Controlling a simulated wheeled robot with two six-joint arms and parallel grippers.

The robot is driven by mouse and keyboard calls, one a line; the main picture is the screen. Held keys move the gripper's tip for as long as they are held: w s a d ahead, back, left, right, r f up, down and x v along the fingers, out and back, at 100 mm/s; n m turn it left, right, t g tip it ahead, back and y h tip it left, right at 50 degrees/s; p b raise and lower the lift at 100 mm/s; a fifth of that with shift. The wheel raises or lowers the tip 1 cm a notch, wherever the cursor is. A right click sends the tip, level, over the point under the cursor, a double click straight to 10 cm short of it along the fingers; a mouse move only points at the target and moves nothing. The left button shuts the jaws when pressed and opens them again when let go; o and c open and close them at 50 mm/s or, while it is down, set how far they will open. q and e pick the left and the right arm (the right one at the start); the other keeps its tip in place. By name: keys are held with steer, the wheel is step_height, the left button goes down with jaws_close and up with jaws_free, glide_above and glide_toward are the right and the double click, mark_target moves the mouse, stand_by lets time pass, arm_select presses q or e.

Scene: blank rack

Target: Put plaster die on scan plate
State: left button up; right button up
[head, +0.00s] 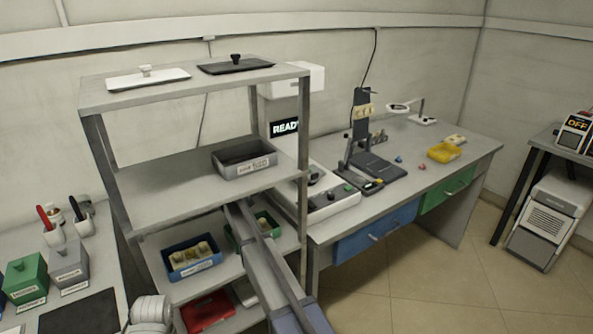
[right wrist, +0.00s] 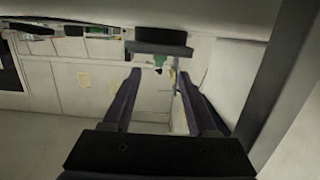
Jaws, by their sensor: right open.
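Pale cream blocks (head: 192,250), which look like plaster dies, sit in a blue bin (head: 180,268) on the rack's lower shelf. A green bin (head: 272,230) beside it also holds pale pieces, partly hidden by my right arm. My right arm reaches into the rack above this shelf. In the right wrist view my right gripper (right wrist: 160,74) is open, with nothing visible between its fingers. A white scanner (head: 325,205) stands on the bench behind the rack; a dark round part on it may be the scan plate, partly hidden by the rack post.
A grey bin (head: 244,158) stands on the middle shelf, a red bin (head: 207,311) at the bottom. Rack posts stand close around my right arm. The bench (head: 440,140) carries a stand and yellow tray.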

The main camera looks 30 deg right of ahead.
steer(key=shift+s+a+r+p, duration=0.1)
steer(key=shift+a+r+p, duration=0.1)
steer(key=shift+a, duration=1.15)
steer(key=shift+s+a+r+p, duration=0.1)
steer(key=shift+a+r, duration=0.1)
steer(key=shift+a, duration=1.15)
